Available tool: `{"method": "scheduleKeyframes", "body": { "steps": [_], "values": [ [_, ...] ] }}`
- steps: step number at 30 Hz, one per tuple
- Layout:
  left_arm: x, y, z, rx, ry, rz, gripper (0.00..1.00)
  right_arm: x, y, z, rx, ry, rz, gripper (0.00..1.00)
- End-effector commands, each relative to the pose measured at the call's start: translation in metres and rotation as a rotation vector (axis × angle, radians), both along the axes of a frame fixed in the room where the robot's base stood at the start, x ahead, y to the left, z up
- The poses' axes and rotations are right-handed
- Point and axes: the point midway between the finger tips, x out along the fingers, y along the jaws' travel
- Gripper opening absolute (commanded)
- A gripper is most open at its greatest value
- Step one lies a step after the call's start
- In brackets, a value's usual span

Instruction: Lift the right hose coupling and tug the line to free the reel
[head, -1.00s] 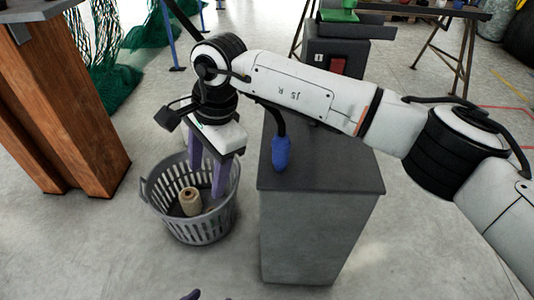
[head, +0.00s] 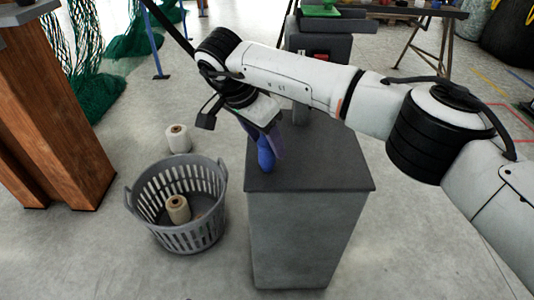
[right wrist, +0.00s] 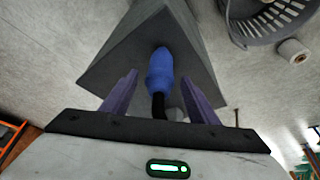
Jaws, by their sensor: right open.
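The blue hose coupling (head: 265,154) is at the left edge of the grey cabinet's top (head: 320,160), partly covered by my right gripper in the head view. In the right wrist view the coupling (right wrist: 160,68) is on a short black hose (right wrist: 158,105). My right gripper (head: 272,142) is open, with its purple fingers at the coupling. In the right wrist view the right gripper's fingers (right wrist: 160,78) stand on either side of the coupling, with a gap on each side. My left gripper is not in view. No reel can be made out.
A grey basket (head: 150,222) holding a beige spool (head: 178,208) stands on the floor left of the cabinet. Another spool (head: 178,138) stands behind it. A wooden post (head: 60,120) and green netting (head: 95,95) are at the left.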

Motion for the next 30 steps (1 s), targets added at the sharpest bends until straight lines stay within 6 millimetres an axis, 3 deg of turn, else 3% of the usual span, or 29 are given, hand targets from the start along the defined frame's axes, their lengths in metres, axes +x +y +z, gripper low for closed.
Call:
{"method": "scheduleKeyframes", "body": {
  "steps": [3, 12, 21, 30],
  "values": [
    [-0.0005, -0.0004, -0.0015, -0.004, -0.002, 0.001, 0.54, 0.0030, -0.0036, -0.0140, 0.001, 0.002, 0.002, 0.54],
    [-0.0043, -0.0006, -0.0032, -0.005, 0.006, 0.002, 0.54, 0.0045, -0.0046, -0.0163, 0.002, 0.000, 0.002, 0.52],
    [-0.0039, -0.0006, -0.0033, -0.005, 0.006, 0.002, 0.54, 0.0043, -0.0046, -0.0161, 0.001, 0.000, 0.001, 0.02],
    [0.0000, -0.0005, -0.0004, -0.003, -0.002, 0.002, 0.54, 0.0047, -0.0044, -0.0119, 0.002, -0.002, 0.002, 0.00]
  ]
}}
